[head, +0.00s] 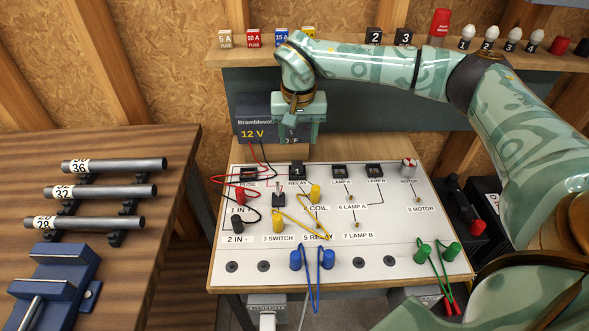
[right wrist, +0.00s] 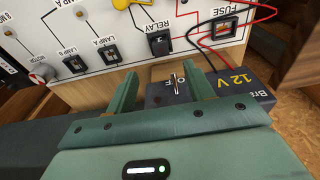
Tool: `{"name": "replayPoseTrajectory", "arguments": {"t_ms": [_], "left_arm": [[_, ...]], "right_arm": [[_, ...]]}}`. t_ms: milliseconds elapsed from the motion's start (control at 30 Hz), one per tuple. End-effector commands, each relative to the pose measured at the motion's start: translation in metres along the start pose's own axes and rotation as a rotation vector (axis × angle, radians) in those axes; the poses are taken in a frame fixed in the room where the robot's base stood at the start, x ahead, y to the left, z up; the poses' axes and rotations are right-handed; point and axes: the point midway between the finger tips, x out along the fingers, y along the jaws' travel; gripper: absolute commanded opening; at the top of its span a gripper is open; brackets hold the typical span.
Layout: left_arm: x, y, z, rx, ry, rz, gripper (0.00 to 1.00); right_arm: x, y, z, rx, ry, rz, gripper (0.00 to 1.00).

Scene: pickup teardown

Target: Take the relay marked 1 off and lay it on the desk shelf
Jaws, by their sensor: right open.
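The relay marked 1 (head: 297,171) is a small black block seated in the RELAY place at the top of the white training board (head: 345,212). It also shows in the right wrist view (right wrist: 160,43), beyond the fingertips. My right gripper (head: 298,130) is open and empty, pointing down behind the board's back edge, over the 12 V supply (head: 253,132). In the right wrist view the supply's switch shows between its fingers (right wrist: 160,76). The desk shelf (head: 545,63) runs along the back, partly hidden by my right arm. My left gripper is out of view.
Fuses (head: 253,38), black blocks marked 2 and 3 (head: 374,37), a red cup (head: 440,22) and bulbs (head: 490,41) stand on the shelf. Red and black leads (head: 262,155) loop by the relay's left. A workbench (head: 150,190) stands left.

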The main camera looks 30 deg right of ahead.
Motion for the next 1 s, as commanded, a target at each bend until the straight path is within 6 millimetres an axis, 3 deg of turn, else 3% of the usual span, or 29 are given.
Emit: {"name": "replayPoseTrajectory", "arguments": {"t_ms": [33,133,467,700,933,967,1000], "left_arm": [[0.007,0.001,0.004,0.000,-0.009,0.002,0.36],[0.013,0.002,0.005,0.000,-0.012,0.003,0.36],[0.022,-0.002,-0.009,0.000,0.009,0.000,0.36],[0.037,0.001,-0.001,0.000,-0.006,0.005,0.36],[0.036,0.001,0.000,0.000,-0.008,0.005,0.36],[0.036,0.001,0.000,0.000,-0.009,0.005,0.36],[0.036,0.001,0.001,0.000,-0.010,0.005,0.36]], "right_arm": [[0.019,0.000,0.001,0.000,-0.005,0.002,0.53],[0.038,-0.001,0.001,0.000,-0.003,0.001,0.53],[0.065,-0.001,-0.001,0.000,-0.001,-0.001,0.53],[0.104,0.000,-0.003,-0.001,-0.003,0.000,0.53],[0.105,0.000,-0.004,-0.001,0.001,-0.002,0.53],[0.105,0.000,-0.004,-0.001,0.001,-0.002,0.50],[0.105,0.000,-0.004,-0.001,0.001,-0.002,0.39]]}}
